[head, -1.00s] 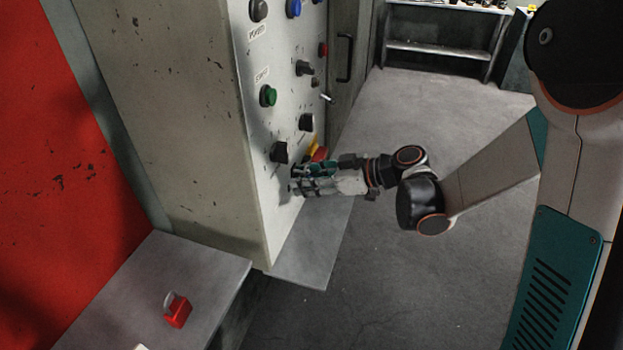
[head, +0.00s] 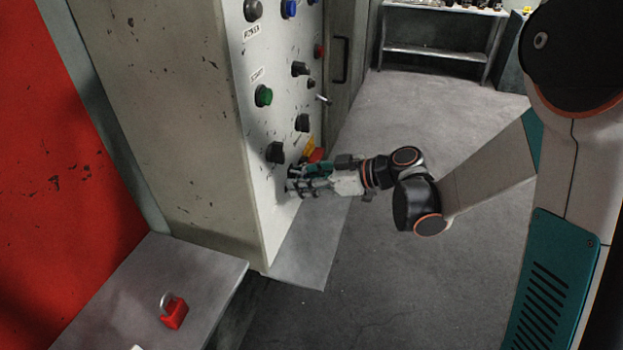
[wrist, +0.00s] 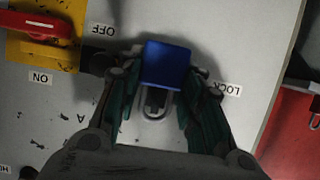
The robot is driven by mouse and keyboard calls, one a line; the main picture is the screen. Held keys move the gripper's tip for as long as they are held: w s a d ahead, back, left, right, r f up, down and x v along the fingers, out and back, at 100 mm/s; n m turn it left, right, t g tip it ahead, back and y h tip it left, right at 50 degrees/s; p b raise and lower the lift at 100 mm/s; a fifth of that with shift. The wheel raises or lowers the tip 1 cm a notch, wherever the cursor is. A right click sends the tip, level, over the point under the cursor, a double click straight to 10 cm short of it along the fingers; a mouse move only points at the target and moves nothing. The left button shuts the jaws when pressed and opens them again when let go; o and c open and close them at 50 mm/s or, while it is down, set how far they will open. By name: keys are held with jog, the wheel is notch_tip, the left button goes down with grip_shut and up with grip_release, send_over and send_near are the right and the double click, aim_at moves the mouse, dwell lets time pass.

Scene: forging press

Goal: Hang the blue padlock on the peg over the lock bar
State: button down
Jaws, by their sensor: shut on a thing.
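My gripper (head: 291,182) is close to the control panel's face, low down, below a black knob. In the wrist view its two fingers are shut on the blue padlock (wrist: 166,62). The padlock's body sits between the fingertips, and its shackle (wrist: 157,108) points to the bottom of that picture. A dark part shows inside the shackle loop; I cannot tell whether it is the peg or whether the shackle is around it. A LOCK label (wrist: 224,88) is just right of the fingers. The padlock is hidden by the gripper in the head view.
The panel (head: 262,190) carries several knobs and buttons. A red switch handle on a yellow plate (wrist: 42,56) is left of the fingers, with ON and OFF labels. The floor right of the panel is clear.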

jog(key=shift+w+a+f, duration=0.2)
jog(key=shift+w+a, duration=0.1)
jog(key=c, duration=1.1)
grip_release()
jog(key=shift+a, duration=0.1)
jog(key=shift+o, duration=0.6)
jog(key=shift+s+a, duration=0.1)
jog(key=shift+a, duration=0.5)
jog(key=shift+w+a+f, duration=0.2)
jog(key=shift+a, duration=0.2)
jog(key=shift+d+f, duration=0.1)
jog(key=shift+d, duration=0.25)
jog(key=shift+d, duration=0.1)
jog(key=shift+s+d+f, duration=0.1)
jog(key=shift+s+d, duration=0.25)
jog(key=shift+d, duration=0.25)
jog(key=shift+s+d, duration=0.1)
jog(key=shift+d, duration=0.1)
